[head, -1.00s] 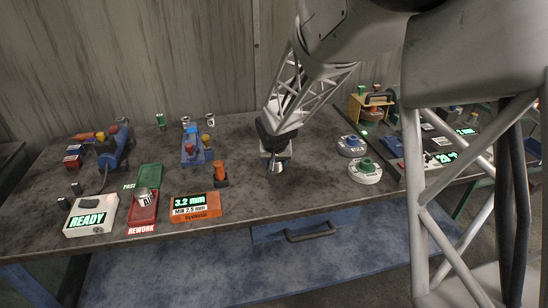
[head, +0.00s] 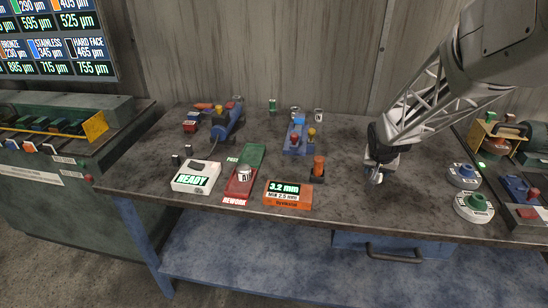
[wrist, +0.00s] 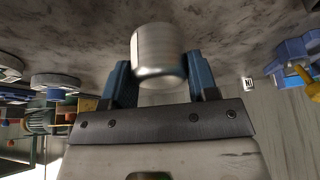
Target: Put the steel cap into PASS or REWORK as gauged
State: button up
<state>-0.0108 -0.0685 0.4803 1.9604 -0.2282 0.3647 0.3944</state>
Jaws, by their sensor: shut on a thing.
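In the wrist view my gripper (wrist: 160,85) is shut on the silver steel cap (wrist: 158,52), a short shiny cylinder between the blue fingers. In the head view my gripper (head: 376,172) is above the bench, right of the gauge, with the cap (head: 375,178) small below it. The red REWORK tray (head: 233,193) holds another silver cap (head: 243,173). The green PASS tray (head: 254,151) is just behind it and looks empty. The orange gauge box (head: 287,204) reads 3.2 mm, with MIN 2.5 mm below.
A white box (head: 194,186) reading READY stands left of the trays. An orange-topped tool (head: 318,168) stands between gauge and gripper. A blue fixture (head: 298,140) and blue tool (head: 228,125) are behind. Round white-based stations (head: 473,207) are at the right. Bench in front of my gripper is clear.

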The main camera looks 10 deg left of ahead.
jog(key=shift+w+a+r+n+y, duration=0.15)
jog(key=shift+w+a+r+n, duration=0.15)
jog(key=shift+a, duration=0.2)
jog(key=shift+w+a+r+n+y, duration=0.15)
jog(key=shift+w+a+n, duration=0.05)
jog(key=shift+a+n, duration=0.25)
jog(key=w+a+r+n+g+y, duration=0.1)
jog(key=w+a+n+g, duration=0.1)
jog(key=a+n, duration=0.6)
jog(key=w+a+r+n+g+y, duration=0.2)
jog(key=a+n, duration=0.7)
jog(key=a, duration=1)
jog(key=w+a+r+n+g+y, duration=0.1)
jog(key=w+a+n+g, duration=0.2)
jog(key=a+n, duration=0.5)
jog(key=shift+a+r, duration=0.4)
jog(key=shift+a, duration=2.6)
jog(key=shift+n, duration=0.25)
jog(key=shift+f, duration=2.5)
jog(key=shift+f, duration=0.1)
jog(key=shift+f, duration=2.4)
